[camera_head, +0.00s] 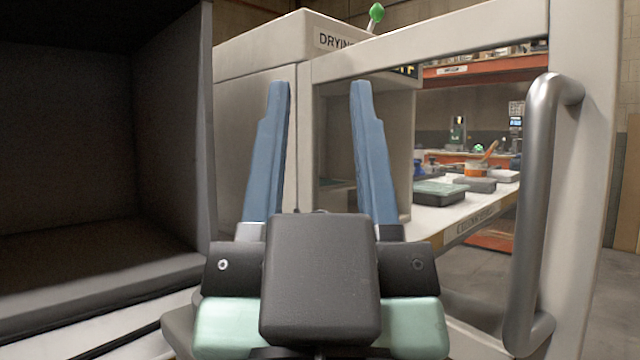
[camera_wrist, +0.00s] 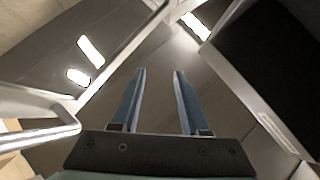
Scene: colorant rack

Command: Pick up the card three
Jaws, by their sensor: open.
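My gripper (camera_head: 318,95) is open and empty, its two blue fingers apart and pointing up in the head view. It also shows in the wrist view (camera_wrist: 157,75), with nothing between the fingers. No card that I can make out as card three shows in either view.
A drying cabinet (camera_head: 265,50) stands behind my gripper. A framed glass door with a grey handle (camera_head: 540,200) is at the right, close to my gripper. A dark open compartment (camera_head: 70,130) is at the left. Through the glass, a bench (camera_head: 455,213) holds trays (camera_head: 440,191).

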